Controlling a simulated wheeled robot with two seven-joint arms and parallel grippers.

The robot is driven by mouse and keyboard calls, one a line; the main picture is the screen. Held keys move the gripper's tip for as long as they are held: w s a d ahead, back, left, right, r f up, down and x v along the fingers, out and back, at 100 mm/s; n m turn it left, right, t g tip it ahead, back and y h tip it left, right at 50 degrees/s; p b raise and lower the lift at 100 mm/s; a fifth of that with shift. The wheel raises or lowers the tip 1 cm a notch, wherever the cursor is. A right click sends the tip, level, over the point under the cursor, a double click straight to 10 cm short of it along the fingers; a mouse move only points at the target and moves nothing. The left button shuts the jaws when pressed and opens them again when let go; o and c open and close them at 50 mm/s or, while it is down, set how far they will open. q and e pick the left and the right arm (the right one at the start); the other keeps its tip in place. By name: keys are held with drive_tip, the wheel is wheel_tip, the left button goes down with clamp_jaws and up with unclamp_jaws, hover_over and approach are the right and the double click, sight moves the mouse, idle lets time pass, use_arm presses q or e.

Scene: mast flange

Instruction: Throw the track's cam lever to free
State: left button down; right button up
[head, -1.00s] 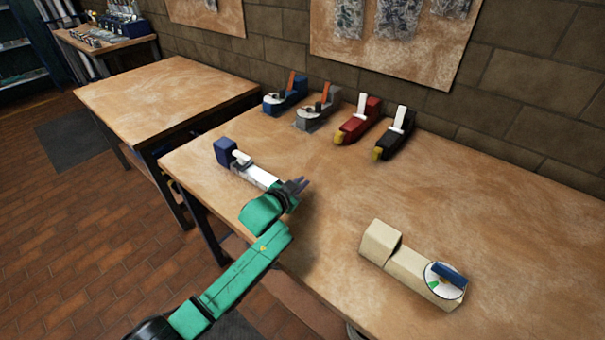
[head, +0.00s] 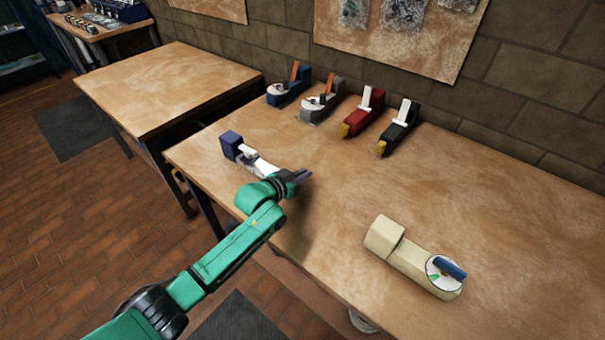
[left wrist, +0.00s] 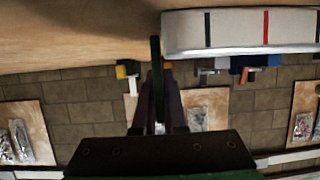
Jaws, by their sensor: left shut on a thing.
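The pale track (head: 264,166) lies near the left edge of the workbench with a dark blue block (head: 231,143) at its far end. Its near part is hidden behind my left gripper (head: 303,176) in the head view. In the left wrist view the track (left wrist: 240,30) shows from close by, with black and red marks on its side. There my left gripper (left wrist: 158,105) is shut on a thin dark green upright piece, which looks like the cam lever (left wrist: 156,65), beside the track's end. The lever is hidden in the head view. My right gripper is not in view.
A beige unit (head: 405,256) with a dial and blue handle stands at the front right. Several blue, grey, red (head: 364,114) and black (head: 398,129) devices stand along the wall. The middle of the bench (head: 480,200) is clear.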

use_arm(q)
drive_tip(key=c, duration=1)
unclamp_jaws()
drive_tip(key=shift+o, duration=0.2)
drive_tip(key=v, duration=1.4)
drive_tip(key=shift+s+a, duration=0.15)
drive_tip(key=shift+a, duration=0.05)
